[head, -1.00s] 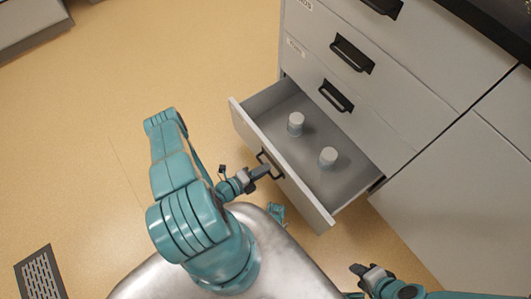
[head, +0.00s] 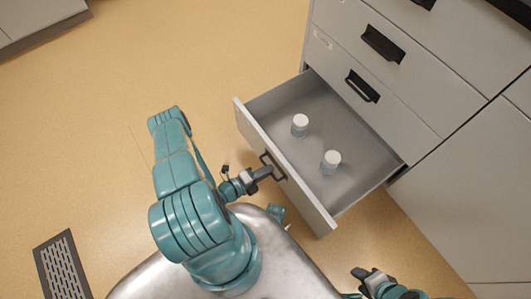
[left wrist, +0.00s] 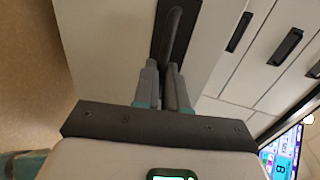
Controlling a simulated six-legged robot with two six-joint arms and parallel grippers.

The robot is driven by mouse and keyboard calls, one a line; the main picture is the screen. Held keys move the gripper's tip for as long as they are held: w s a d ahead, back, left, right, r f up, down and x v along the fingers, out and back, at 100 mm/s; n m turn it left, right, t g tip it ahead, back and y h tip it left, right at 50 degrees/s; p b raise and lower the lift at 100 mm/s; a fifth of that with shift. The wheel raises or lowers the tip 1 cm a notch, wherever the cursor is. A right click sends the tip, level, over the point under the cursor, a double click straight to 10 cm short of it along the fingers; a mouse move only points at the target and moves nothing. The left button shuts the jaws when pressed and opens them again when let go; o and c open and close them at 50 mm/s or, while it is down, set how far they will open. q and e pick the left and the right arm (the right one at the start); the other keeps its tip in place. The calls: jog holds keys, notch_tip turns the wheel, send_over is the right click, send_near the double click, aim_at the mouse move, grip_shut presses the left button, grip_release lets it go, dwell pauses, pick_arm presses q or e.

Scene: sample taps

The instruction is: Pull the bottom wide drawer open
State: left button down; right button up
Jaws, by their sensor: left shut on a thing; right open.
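The bottom wide drawer (head: 364,189) stands well out of the grey cabinet in the head view, its inside in plain sight. Its dark bar handle (head: 274,167) is on the middle of the front panel; in the left wrist view the handle (left wrist: 174,35) runs up from between the fingers. My left gripper (head: 264,172) is shut on the handle, and in the left wrist view its fingers (left wrist: 163,85) sit on either side of the bar. My right gripper (head: 362,273) is open and empty, low in the head view, apart from the drawer.
Two white-capped containers, one farther back (head: 300,125) and one nearer (head: 332,161), stand upright in the drawer. Shut drawers with dark handles (head: 362,86) are above. A floor grille (head: 62,265) lies at lower left. The floor left of the drawer is clear.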

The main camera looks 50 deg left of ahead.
pick_arm(q)
jog(key=shift+a, duration=0.1)
dwell(0.4)
jog(key=c, duration=1.2)
grip_release()
jog(key=shift+s, duration=0.15)
jog(key=p+v, duration=0.2)
jog(key=v, duration=1.4)
jog(key=shift+p, duration=0.4)
